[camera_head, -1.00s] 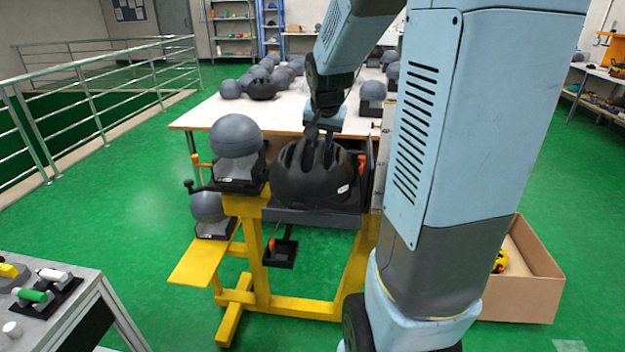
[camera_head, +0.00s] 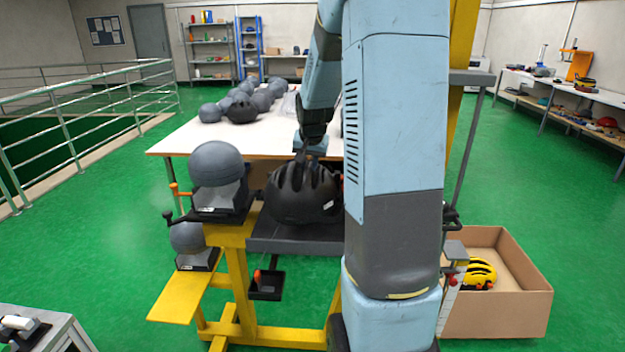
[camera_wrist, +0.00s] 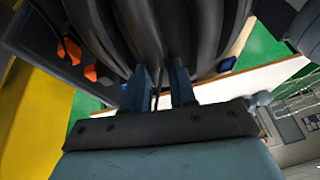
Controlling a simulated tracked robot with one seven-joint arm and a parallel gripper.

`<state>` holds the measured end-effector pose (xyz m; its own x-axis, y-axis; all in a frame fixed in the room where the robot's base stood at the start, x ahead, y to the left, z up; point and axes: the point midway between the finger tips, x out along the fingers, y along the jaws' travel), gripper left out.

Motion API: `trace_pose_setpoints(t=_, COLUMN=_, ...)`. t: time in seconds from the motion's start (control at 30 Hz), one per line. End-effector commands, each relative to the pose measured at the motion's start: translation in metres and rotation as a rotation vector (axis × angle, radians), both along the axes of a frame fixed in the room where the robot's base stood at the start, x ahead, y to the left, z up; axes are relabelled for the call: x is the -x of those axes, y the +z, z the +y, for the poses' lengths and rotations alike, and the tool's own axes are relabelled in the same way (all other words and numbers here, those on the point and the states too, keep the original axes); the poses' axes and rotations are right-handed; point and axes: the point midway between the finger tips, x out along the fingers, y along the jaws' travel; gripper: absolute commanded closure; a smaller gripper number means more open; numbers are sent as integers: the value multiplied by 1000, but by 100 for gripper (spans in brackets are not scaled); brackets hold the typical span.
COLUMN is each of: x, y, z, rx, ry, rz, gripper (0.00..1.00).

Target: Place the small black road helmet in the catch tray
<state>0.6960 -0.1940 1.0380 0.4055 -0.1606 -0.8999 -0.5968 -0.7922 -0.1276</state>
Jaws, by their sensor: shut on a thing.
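The black road helmet (camera_head: 301,194) is at the dark grey catch tray (camera_head: 290,243) on the yellow frame, low over or resting on it; I cannot tell which. My gripper (camera_head: 309,157) is above the helmet and shut on its top from above. In the wrist view the two fingers of my gripper (camera_wrist: 164,82) close on a rib of the helmet (camera_wrist: 140,32), which fills the upper part of the picture. My arm hides the right end of the tray.
A grey headform (camera_head: 216,163) stands left of the tray, and another (camera_head: 187,237) sits lower. A white table (camera_head: 190,138) behind bears several headforms and a dark helmet (camera_head: 242,112). A cardboard box (camera_head: 500,313) with a yellow helmet (camera_head: 480,274) stands right. Railings (camera_head: 90,118) run along the left.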

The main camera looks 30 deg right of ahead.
Motion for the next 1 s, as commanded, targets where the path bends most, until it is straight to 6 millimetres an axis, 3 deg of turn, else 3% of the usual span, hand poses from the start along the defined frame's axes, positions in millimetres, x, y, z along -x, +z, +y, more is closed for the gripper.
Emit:
trace_pose_setpoints(t=0.1, x=-11, y=-18, z=-8, rx=-1, ry=1, rz=3, gripper=100)
trace_pose_setpoints(t=0.3, x=-23, y=-35, z=-17, rx=1, ry=3, rz=0, gripper=100)
trace_pose_setpoints(t=0.57, x=-30, y=-46, z=-23, rx=0, ry=2, rz=1, gripper=100)
trace_pose_setpoints(t=0.77, x=-29, y=-72, z=-22, rx=-1, ry=2, rz=1, gripper=100)
trace_pose_setpoints(t=1.0, x=-29, y=-75, z=-22, rx=1, ry=2, rz=-1, gripper=100)
